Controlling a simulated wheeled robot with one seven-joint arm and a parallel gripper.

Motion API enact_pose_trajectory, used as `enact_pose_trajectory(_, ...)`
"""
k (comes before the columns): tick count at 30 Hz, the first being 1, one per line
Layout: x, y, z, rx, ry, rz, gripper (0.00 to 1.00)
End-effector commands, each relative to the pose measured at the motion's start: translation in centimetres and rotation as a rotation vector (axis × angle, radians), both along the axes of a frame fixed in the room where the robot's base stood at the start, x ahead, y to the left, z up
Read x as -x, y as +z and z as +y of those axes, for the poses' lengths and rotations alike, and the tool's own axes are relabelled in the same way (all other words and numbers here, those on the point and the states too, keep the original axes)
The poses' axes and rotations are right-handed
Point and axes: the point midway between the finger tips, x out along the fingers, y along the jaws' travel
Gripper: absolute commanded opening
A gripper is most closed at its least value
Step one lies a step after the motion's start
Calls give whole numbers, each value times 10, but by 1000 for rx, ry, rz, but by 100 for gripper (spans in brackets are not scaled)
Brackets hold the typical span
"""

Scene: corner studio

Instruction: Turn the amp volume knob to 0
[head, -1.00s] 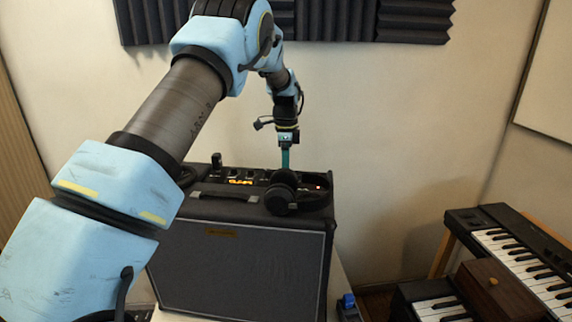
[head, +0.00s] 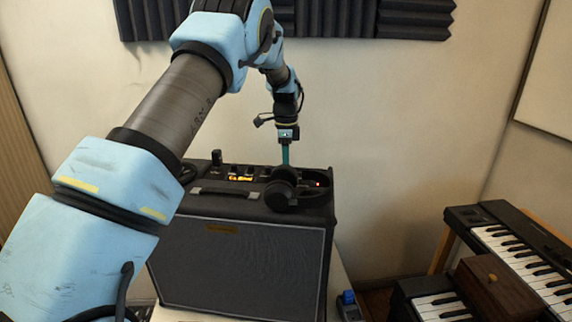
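The black amp (head: 238,262) stands in the middle of the head view. Its control strip (head: 228,171) runs along the top rear, with several small knobs, an amber lit display (head: 241,179) and a red light (head: 318,184) at the right end. My gripper (head: 286,160) points straight down over the right half of the strip, behind the headphones. Its fingertips and whatever they touch are hidden by the headphones, so I cannot tell which knob is under them or whether they hold one. The volume knob's setting is too small to read.
Black headphones (head: 283,190) lie on the amp top, right in front of my gripper. A carrying handle (head: 224,193) lies left of them. Keyboards (head: 520,255) and a brown wooden box (head: 497,288) stand at the right. Foam panels (head: 335,18) hang on the wall behind.

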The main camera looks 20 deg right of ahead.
Motion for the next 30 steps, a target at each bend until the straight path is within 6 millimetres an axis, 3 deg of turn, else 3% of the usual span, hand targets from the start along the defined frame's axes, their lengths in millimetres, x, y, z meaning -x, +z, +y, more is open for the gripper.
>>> enact_pose_trajectory(14,0,-1,0,0,105,-1,0)
enact_pose_trajectory(30,0,-1,-1,1,582,0,0)
